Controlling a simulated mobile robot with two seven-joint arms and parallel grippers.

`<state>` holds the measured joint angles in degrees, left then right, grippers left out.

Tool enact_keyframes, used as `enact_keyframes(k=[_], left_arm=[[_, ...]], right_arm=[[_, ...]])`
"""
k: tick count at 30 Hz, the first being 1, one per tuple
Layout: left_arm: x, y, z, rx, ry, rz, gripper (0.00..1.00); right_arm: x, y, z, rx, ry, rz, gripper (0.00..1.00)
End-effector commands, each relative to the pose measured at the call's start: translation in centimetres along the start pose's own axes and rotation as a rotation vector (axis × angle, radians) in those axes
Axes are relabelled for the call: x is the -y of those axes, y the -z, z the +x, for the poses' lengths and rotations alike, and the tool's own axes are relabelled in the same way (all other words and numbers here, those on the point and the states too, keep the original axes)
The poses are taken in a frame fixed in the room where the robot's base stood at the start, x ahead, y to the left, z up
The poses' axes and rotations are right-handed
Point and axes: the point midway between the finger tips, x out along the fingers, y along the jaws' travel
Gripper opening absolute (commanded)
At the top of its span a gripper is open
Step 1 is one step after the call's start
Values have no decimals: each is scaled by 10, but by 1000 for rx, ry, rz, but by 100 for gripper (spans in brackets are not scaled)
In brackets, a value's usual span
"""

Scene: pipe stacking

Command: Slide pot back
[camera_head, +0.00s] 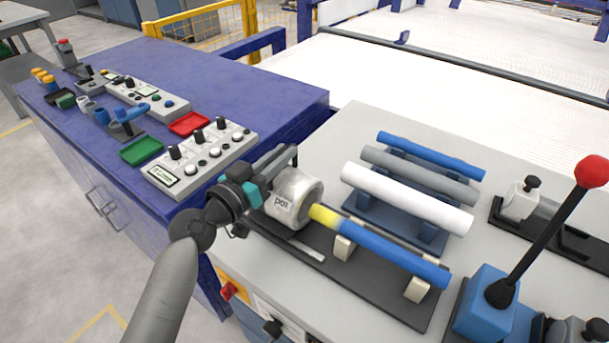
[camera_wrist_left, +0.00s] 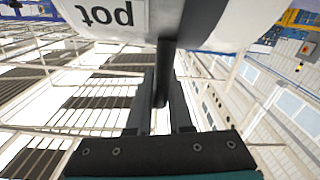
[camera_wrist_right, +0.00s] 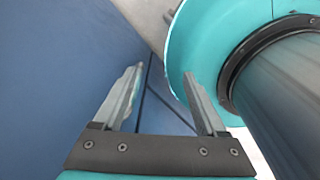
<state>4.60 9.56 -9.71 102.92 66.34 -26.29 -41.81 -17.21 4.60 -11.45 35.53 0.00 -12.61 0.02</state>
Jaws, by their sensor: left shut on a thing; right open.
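The pot (camera_head: 298,190) is a pale grey cylinder lying on its side, labelled "pot", at the left end of a dark rail (camera_head: 380,296). A blue pipe (camera_head: 385,252) with a yellow end (camera_head: 323,215) lies on light supports, its yellow end against or just inside the pot; I cannot tell which. My left gripper (camera_head: 268,176) is beside the pot. In the left wrist view it is shut on the pot's dark handle (camera_wrist_left: 162,80), below the pot body (camera_wrist_left: 140,22). My right gripper (camera_wrist_right: 163,90) is open and empty, seen only in the right wrist view.
A rack behind holds a white pipe (camera_head: 405,195), a grey pipe (camera_head: 420,175) and a blue pipe (camera_head: 430,155). A red-knobbed lever (camera_head: 545,235) stands at right. A button box (camera_head: 200,158) sits on the blue cabinet at left. Bare table lies behind the pot.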

Motion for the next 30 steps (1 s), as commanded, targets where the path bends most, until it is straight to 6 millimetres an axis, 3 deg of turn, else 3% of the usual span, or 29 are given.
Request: enact_keyframes(k=[1,7,12,20,21,27,30], left_arm=[[12,-3,0,-3,5,2,0],[32,3,0,0,3,-3,0],[37,6,0,0,3,-6,0],[38,8,0,-1,6,-4,0],[39,8,0,-1,6,-4,23],[37,8,0,-1,3,-4,45],[36,7,0,0,2,-4,46]], right_arm=[[0,0,11,-1,0,1,74],[-12,8,25,-21,-16,3,74],[-29,22,27,-45,-38,5,74],[-29,24,26,-48,-38,5,74],[-28,23,26,-47,-37,5,74],[-24,21,26,-42,-32,6,74],[-22,20,26,-41,-29,6,74]])
